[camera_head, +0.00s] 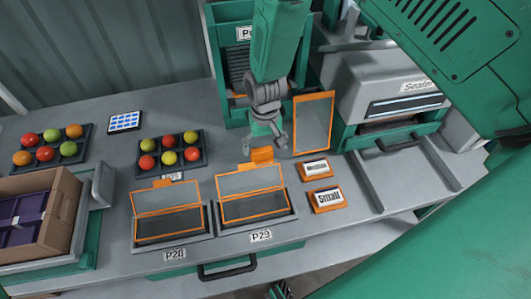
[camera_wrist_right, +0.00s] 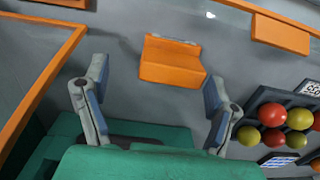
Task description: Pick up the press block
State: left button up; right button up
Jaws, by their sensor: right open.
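An orange block (camera_head: 262,154), which I take for the press block, lies on the grey bench behind the two framed trays. In the right wrist view the orange block (camera_wrist_right: 170,62) has a raised, stepped edge. It lies just beyond and between the spread fingers. My right gripper (camera_head: 264,144) comes down from the top, open and empty, close above and behind the block. In the wrist view the right gripper (camera_wrist_right: 156,88) shows both fingers apart, with no clear contact on the block.
Orange-framed trays P28 (camera_head: 141,235) and P29 (camera_head: 225,222) stand in front, lids raised. An upright orange-framed panel (camera_head: 313,122) is right of the gripper. Label blocks, including "Small" (camera_head: 326,199), lie right. A sealer (camera_head: 385,85) stands behind right; a tomato tray (camera_head: 148,174) is left.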

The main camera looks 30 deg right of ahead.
aim_at(260, 149)
jog(key=shift+a+f, duration=0.4)
jog(key=shift+w+a, duration=0.1)
jog(key=shift+a, duration=0.65)
jog(key=c, duration=0.5)
jog(key=shift+d, duration=0.25)
jog(key=c, duration=0.7)
jog(key=shift+d+f, duration=0.1)
jog(key=shift+d, duration=0.45)
jog(key=shift+c, duration=0.4)
jog(key=shift+s+d, duration=0.1)
jog(key=shift+s, duration=0.1)
jog(key=r, duration=0.2)
jog(key=a+r, duration=0.1)
jog(key=r, duration=0.1)
jog(key=shift+w, duration=0.25)
notch_tip(260, 149, up, 6)
jog(key=shift+s+d+f+b, duration=0.15)
jog(key=shift+f+b, duration=0.05)
jog(key=shift+b, duration=0.2)
pick_arm(q)
jog(key=shift+a+f, duration=0.5)
pick_arm(e)
jog(key=shift+d+r, duration=0.2)
